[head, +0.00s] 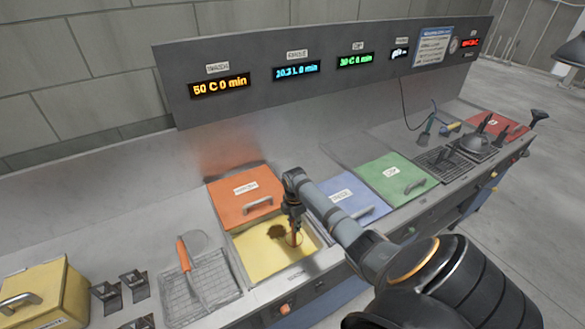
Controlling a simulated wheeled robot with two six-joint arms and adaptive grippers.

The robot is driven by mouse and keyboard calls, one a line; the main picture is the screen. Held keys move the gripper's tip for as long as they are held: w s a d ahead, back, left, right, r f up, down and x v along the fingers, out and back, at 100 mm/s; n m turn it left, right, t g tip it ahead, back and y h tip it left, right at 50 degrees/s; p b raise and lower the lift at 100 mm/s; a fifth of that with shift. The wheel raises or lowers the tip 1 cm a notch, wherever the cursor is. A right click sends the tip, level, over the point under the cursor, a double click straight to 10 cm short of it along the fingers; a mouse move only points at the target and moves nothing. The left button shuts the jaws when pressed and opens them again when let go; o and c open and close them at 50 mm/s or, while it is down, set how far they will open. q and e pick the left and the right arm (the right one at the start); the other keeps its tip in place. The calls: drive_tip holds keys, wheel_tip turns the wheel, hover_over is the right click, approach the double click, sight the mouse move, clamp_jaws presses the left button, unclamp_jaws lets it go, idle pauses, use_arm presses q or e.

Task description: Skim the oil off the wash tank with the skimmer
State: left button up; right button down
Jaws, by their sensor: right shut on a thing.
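The wash tank (262,258) stands open at the front, with yellowish liquid inside. A dark brown oil patch (276,232) floats toward its back edge. My right gripper (295,215) points down over the right part of the tank and is shut on a thin tool with a round, orange-tinted head (296,238), seemingly the skimmer. The head is at or close to the liquid, just right of the oil patch; I cannot tell whether it touches. My left gripper is not in view.
An orange lid (240,203) covers the tank's back part. Left of the tank, an orange-handled tool (183,254) lies on a wire rack (204,290). A yellow box (45,290) stands far left. Blue (343,194) and green (391,176) lids lie to the right.

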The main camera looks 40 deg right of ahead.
drive_tip(key=shift+w+a+b, duration=1.25)
drive_tip(key=shift+w+a, duration=2.05)
drive_tip(key=shift+a, duration=0.1)
wheel_tip(320, 180, up, 14)
drive_tip(key=s+p, duration=0.1)
drive_tip(key=p, duration=0.4)
drive_tip(key=shift+s+a+f, duration=0.2)
drive_tip(key=shift+s+a, duration=0.05)
drive_tip(key=shift+s, duration=0.05)
